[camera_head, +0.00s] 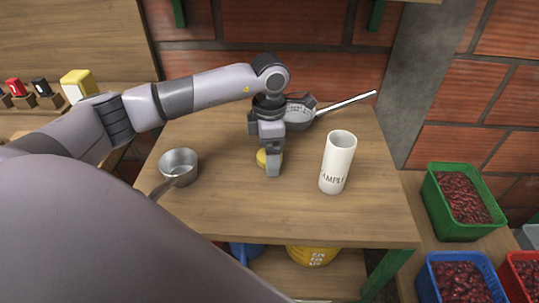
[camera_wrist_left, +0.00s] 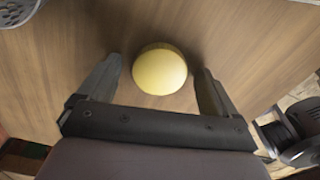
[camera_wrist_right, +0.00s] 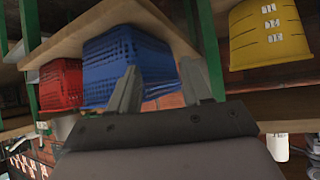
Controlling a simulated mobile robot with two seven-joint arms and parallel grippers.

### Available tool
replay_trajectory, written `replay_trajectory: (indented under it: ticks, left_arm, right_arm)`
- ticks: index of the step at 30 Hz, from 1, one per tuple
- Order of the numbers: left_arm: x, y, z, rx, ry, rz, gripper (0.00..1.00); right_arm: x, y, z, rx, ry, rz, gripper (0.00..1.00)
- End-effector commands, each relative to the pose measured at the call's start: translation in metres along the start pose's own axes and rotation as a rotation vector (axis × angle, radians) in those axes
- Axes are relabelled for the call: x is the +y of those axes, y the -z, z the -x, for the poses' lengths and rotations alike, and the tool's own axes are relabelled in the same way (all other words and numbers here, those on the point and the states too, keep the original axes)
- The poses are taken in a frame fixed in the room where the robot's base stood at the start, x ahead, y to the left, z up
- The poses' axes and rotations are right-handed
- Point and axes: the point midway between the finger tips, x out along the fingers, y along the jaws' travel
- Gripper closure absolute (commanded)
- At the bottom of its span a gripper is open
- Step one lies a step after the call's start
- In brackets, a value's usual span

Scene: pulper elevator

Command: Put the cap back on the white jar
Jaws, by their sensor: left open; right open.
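The yellow cap (camera_head: 261,158) lies on the wooden table, partly hidden behind my left gripper (camera_head: 272,168) in the head view. In the left wrist view the round yellow cap (camera_wrist_left: 160,70) sits between the tips of my open left gripper (camera_wrist_left: 158,85), with a small gap on each side. The white jar (camera_head: 338,163) stands upright on the table to the right of the gripper, with lettering low on its side and an open top. My right gripper (camera_wrist_right: 163,85) is open and empty in the right wrist view, away from the cap and jar.
A metal saucepan (camera_head: 179,163) stands on the table's left side. A strainer (camera_head: 299,114) with a long handle lies behind my left gripper. Crates of red berries, one green (camera_head: 436,197) and one blue (camera_head: 427,283), stand at the right. The table (camera_head: 300,215) is clear in front.

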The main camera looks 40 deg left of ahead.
Motion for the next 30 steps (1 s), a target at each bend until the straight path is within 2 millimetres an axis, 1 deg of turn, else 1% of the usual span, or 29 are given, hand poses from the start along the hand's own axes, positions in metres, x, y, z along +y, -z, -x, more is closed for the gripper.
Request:
replay_trajectory:
  ticks: [2, 3, 5, 6, 8, 11, 12, 18, 22, 26, 29, 30]
  left_arm:
    - [0.0, 0.0, 0.0, 0.0, 0.0, 0.0, 0.07]
    - [0.0, 0.0, 0.0, 0.0, 0.0, 0.0, 0.14]
    - [0.0, 0.0, 0.0, 0.0, 0.0, 0.0, 0.34]
    - [0.0, 0.0, 0.0, 0.0, 0.0, 0.0, 0.47]
    - [0.0, 0.0, 0.0, 0.0, 0.0, 0.0, 0.66]
    - [0.0, 0.0, 0.0, 0.0, 0.0, 0.0, 0.67]
    - [0.0, 0.0, 0.0, 0.0, 0.0, 0.0, 0.71]
    - [0.0, 0.0, 0.001, 0.0, 0.0, 0.0, 0.71]
    - [0.0, 0.0, 0.005, 0.0, -0.001, 0.0, 0.71]
    - [0.001, 0.0, 0.016, -0.002, -0.002, 0.001, 0.71]
    - [0.001, 0.0, 0.032, -0.004, -0.003, 0.0, 0.71]
    - [0.001, -0.001, 0.041, -0.004, -0.004, 0.001, 0.71]
  right_arm:
    - [0.0, 0.0, 0.0, 0.0, 0.0, 0.0, 0.51]
    - [0.0, 0.0, 0.0, 0.0, 0.0, 0.0, 0.51]
    - [0.0, 0.0, 0.0, -0.001, 0.0, 0.0, 0.51]
    - [0.0, 0.0, 0.0, -0.001, 0.0, 0.0, 0.51]
    - [0.0, 0.0, 0.0, -0.001, 0.0, 0.0, 0.51]
    - [0.0, -0.001, 0.0, -0.001, 0.0, -0.001, 0.51]
    - [0.0, -0.001, 0.0, -0.002, 0.0, -0.001, 0.51]
    - [-0.001, -0.001, 0.0, -0.002, 0.0, -0.001, 0.51]
    - [-0.001, -0.001, 0.0, -0.002, 0.0, -0.003, 0.51]
    - [-0.001, 0.0, 0.0, -0.002, 0.0, -0.004, 0.51]
    - [-0.001, 0.0, 0.0, -0.002, 0.0, -0.004, 0.51]
    - [-0.001, 0.0, 0.0, -0.002, 0.0, -0.004, 0.51]
